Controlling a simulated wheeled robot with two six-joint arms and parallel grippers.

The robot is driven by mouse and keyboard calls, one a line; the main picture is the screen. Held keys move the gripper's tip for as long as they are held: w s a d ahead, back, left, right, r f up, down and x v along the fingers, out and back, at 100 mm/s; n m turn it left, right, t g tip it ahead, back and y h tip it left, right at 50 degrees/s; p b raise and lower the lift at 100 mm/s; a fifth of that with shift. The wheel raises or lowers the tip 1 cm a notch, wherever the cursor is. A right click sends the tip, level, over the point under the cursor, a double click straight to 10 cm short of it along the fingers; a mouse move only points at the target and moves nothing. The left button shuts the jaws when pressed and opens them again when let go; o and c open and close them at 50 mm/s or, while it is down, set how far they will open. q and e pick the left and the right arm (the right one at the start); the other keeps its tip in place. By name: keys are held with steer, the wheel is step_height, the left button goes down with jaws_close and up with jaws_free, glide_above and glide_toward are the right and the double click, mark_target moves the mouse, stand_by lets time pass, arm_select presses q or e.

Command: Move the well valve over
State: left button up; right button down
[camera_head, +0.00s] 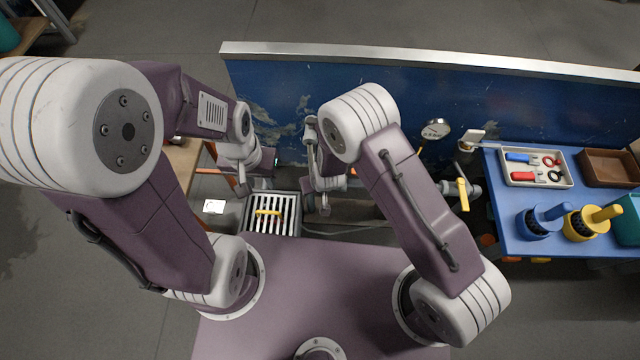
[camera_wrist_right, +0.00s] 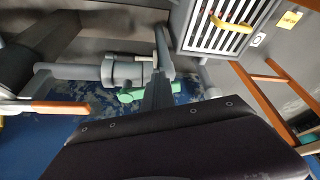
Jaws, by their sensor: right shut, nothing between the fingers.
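In the right wrist view a grey pipe carries a valve body (camera_wrist_right: 126,71) with a green lever (camera_wrist_right: 140,94) below it. Another lever, with an orange grip (camera_wrist_right: 58,108), is at the left of that view. In the head view a valve with a yellow lever (camera_head: 461,193) sits right of my right arm. I cannot tell which one is the well valve. My right gripper (camera_wrist_right: 162,45) is shut and empty, its fingers crossing the picture just right of the green lever; contact is unclear. My left gripper (camera_head: 258,184) is near the grate; its jaws are too small to read.
A slatted grate (camera_head: 257,224) with a yellow handle lies in front of my base. A blue panel (camera_head: 290,100) with a metal top edge stands behind my arms. A round gauge (camera_head: 436,129) is near it. A blue table (camera_head: 507,226) at right holds a tool tray (camera_head: 566,181).

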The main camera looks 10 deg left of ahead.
steer(key=shift+w+a+r+p, duration=0.1)
steer(key=shift+w+a+p, duration=0.75)
steer(key=shift+p, duration=0.55)
steer(key=shift+w, duration=0.15)
steer(key=shift+w+d, duration=0.1)
steer(key=shift+w, duration=0.05)
